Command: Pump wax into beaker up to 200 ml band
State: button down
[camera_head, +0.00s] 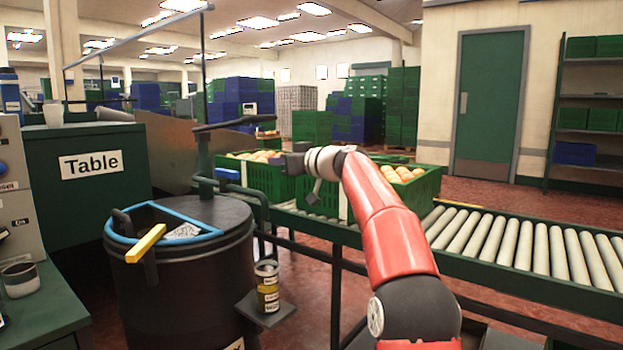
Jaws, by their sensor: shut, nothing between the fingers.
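A black drum (190,285) stands at the lower left with a blue-rimmed opening on top. A dark pump rises from it, with a lever handle (238,123) and a spout pipe (258,203) that bends down on the right. A small banded beaker (267,287) stands upright below the spout on a small shelf (263,314). Its markings are too small to read, and I cannot tell its fill level. My gripper (286,162) is shut and empty, to the right of the pump and below the handle's right end, apart from it in the picture.
Green crates of oranges (322,197) sit on a roller conveyor (530,248) behind and right of my arm. A yellow bar (146,243) lies across the drum's rim. A green cabinet labelled "Table" (130,190) stands at left. A grey cup (20,279) is at the left edge.

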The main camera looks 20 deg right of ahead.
jog(key=s+d+f+b, duration=0.2)
jog(key=s+d+f, duration=0.1)
jog(key=s+d, duration=0.3)
jog(key=shift+s+f, duration=0.3)
jog(key=shift+s, duration=0.6)
jog(key=shift+a, duration=0.1)
dwell(0.8)
